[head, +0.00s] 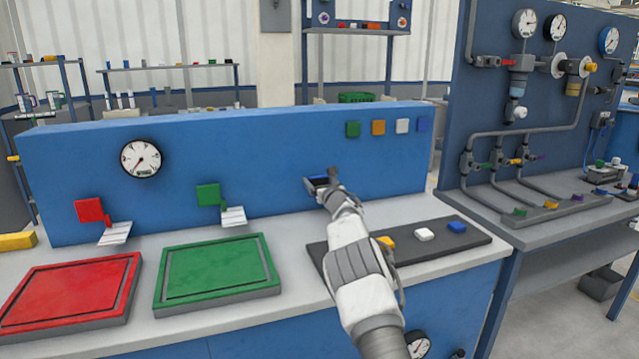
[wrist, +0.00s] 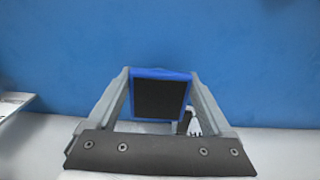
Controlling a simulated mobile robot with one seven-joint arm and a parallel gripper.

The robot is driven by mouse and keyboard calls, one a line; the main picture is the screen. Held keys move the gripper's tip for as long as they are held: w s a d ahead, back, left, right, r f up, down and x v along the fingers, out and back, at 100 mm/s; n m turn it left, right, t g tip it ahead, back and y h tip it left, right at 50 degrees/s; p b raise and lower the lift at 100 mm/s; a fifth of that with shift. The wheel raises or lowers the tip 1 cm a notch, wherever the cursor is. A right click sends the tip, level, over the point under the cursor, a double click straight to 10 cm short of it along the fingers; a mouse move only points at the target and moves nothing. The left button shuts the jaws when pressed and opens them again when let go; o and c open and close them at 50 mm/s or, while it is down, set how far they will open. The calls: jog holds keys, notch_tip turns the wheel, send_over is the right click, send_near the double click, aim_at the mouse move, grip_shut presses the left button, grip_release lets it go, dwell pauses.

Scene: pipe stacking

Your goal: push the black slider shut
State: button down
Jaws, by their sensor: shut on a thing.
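My gripper (head: 324,183) is at the front face of the blue panel (head: 270,150), right of the green square. In the wrist view my gripper (wrist: 159,73) has a finger on each side of a black-faced piece with a blue rim (wrist: 160,98) and is shut on it. The same black and blue piece (head: 317,179) shows small in the head view, partly covered by my gripper. I cannot tell whether it is the black slider or how it meets the panel. No other black slider stands out clearly.
A red tray (head: 70,292) and a green tray (head: 215,272) lie on the bench at the left. Red (head: 90,210) and green (head: 208,195) squares with white tags stick out from the panel.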

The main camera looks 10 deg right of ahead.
grip_release()
jog(key=shift+s, duration=0.1)
jog(key=s+d, duration=0.3)
jog(key=s, duration=1.4)
jog(key=shift+d, duration=0.2)
